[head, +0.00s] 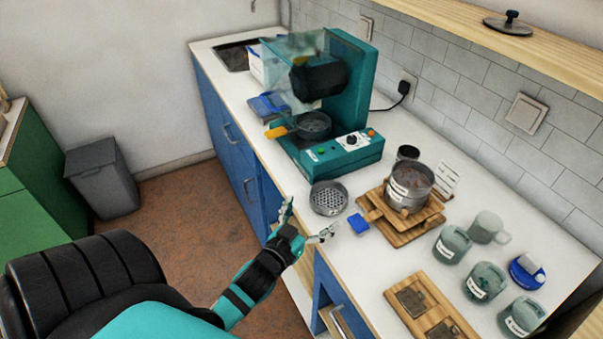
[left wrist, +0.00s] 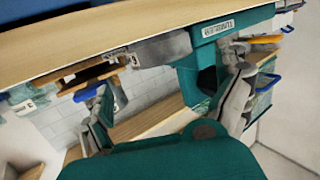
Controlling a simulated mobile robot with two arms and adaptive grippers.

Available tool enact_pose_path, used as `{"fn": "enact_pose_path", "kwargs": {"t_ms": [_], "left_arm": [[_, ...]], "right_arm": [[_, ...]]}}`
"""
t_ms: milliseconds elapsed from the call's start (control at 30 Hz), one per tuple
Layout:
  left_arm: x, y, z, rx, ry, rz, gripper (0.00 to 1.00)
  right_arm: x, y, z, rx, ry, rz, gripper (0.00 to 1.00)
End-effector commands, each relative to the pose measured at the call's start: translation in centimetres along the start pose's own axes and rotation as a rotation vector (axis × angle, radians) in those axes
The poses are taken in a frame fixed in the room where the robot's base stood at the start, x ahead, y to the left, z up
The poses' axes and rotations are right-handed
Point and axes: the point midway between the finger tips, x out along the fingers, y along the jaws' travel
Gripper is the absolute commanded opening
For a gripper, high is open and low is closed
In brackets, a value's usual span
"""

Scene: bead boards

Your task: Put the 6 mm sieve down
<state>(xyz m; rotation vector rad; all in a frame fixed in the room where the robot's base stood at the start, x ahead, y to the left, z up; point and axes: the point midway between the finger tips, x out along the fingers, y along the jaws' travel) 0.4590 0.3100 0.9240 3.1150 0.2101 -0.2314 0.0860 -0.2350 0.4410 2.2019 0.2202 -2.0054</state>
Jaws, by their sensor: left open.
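A round grey sieve (head: 328,198) with a perforated bottom lies flat on the white counter near its front edge, in the head view. My right gripper is not in view.
A teal machine (head: 350,150) with a yellow-handled pan stands behind the sieve. A labelled metal pot (head: 408,187) sits on wooden boards to the right. Several labelled jars (head: 453,243) and a wooden board with dark plates (head: 414,299) are further right.

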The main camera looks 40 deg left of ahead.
Motion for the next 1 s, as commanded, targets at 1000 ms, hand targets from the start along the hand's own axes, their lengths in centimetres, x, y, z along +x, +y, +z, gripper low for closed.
{"fn": "enact_pose_path", "kwargs": {"t_ms": [1000], "left_arm": [[-5.0,0.0,0.0,0.000,0.000,0.000,1.00]], "right_arm": [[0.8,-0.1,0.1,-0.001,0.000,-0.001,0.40]]}}
